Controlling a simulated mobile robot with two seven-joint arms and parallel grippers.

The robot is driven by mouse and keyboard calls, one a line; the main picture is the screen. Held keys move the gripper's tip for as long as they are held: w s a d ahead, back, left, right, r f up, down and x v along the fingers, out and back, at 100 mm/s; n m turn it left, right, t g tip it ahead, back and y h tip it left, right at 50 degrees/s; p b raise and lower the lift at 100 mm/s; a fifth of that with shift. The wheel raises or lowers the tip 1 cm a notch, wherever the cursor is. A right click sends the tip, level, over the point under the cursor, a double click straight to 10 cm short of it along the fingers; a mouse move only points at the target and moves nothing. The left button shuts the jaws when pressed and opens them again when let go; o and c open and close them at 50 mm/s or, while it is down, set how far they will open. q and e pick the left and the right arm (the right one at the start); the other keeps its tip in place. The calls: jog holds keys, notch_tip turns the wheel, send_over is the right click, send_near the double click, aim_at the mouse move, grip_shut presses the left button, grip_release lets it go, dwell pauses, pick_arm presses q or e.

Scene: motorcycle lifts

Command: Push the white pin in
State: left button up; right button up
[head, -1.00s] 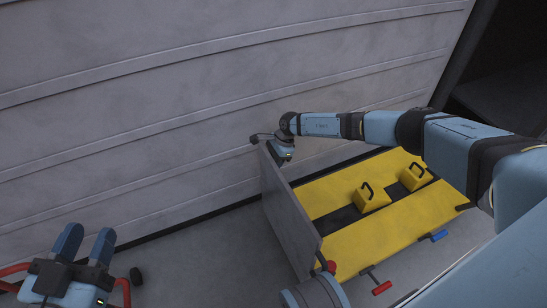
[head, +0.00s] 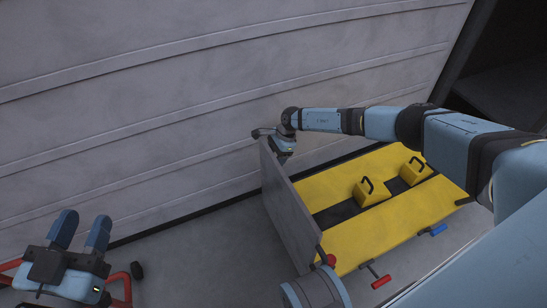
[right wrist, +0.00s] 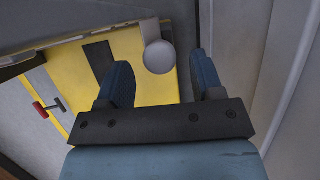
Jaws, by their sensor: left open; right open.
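A pale round knob, which looks like the white pin (right wrist: 159,57), shows in the right wrist view between and just beyond my right fingertips. Whether they touch it is unclear. My right gripper (right wrist: 160,70) is open, with one finger on either side of the knob in the picture. In the head view my right gripper (head: 264,133) is at the far top corner of the grey upright panel, which partly hides it. The pin cannot be made out there. My left gripper (head: 80,229) is open and empty at the lower left, above the floor.
The yellow and black lift platform (head: 385,225) carries two yellow blocks with black handles (head: 372,191). The grey panel (head: 285,205) stands at its left end. A red-handled pin (head: 381,281) and a blue-handled one (head: 438,230) stick out in front. A ribbed wall (head: 200,90) is close behind.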

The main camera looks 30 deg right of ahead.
pick_arm(q)
jog(key=s+n+p, duration=0.1)
jog(key=s+d+f+n+g+p, duration=0.1)
jog(key=p, duration=0.1)
jog(key=n+g+y+p, duration=0.1)
jog(key=shift+s+d+f+n+p, duration=0.15)
jog(key=shift+s+d+n+p, duration=0.15)
jog(key=shift+s+p, duration=0.1)
pick_arm(e)
jog(key=v, duration=1.2)
jog(key=shift+r, duration=0.25)
pick_arm(q)
jog(key=shift+r, duration=0.3)
jog(key=shift+s, duration=0.1)
pick_arm(e)
jog(key=shift+s, duration=0.15)
